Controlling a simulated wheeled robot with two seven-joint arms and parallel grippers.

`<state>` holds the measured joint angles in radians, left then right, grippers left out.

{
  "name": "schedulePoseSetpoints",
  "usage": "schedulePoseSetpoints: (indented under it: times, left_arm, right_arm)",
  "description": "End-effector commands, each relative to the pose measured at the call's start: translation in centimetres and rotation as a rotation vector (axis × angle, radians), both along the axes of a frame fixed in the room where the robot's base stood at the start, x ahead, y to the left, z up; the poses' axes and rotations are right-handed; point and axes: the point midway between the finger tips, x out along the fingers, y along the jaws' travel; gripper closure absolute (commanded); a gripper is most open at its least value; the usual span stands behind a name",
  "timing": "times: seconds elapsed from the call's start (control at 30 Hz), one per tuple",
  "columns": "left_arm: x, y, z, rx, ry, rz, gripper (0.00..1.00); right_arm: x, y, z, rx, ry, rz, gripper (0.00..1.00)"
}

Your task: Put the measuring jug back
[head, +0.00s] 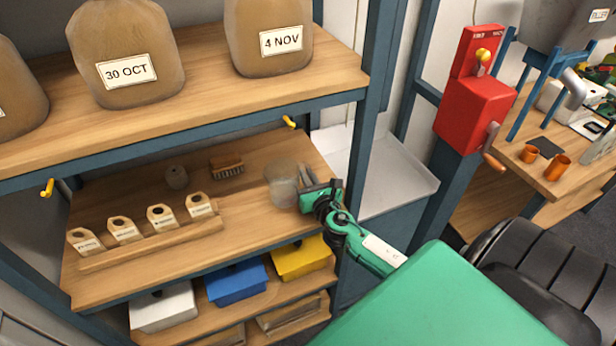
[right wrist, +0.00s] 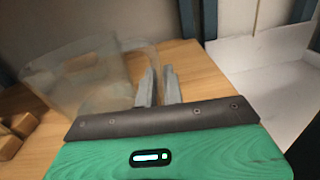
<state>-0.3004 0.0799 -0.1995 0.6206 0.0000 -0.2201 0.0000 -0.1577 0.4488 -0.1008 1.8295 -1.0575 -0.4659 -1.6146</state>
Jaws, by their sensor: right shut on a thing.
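The clear measuring jug (head: 281,184) is at the right end of the middle wooden shelf, upright or nearly so. My right gripper (head: 308,188) reaches in from the right and is shut on the jug's handle side. In the right wrist view the see-through jug (right wrist: 75,80) is to the left of the two grey fingers (right wrist: 158,86), its handle between them. The jug's base is at the shelf surface; I cannot tell whether it touches. My left gripper is not in view.
The upper shelf (head: 200,104) with sacks hangs above. A blue post (head: 372,130) rises close right of my gripper.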

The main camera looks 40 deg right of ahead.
Motion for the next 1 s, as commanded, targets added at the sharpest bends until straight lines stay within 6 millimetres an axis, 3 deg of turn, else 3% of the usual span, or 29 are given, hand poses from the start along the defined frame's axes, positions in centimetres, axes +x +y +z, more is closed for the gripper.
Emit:
schedulePoseSetpoints:
  times: [0.2,0.33,0.67,1.0]
  left_arm:
    - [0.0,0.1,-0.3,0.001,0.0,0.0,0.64]
    - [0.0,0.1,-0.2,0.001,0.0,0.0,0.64]
    - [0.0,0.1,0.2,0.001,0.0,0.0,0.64]
    - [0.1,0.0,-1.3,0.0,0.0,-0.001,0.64]
  right_arm:
    - [0.0,0.0,-0.2,0.0,-0.002,0.0,1.0]
    - [0.0,0.0,-0.2,0.0,0.0,0.0,0.7]
    - [0.0,0.0,0.2,0.0,0.0,0.0,0.7]
    - [-4.9,1.3,-0.3,0.001,0.002,0.001,0.7]
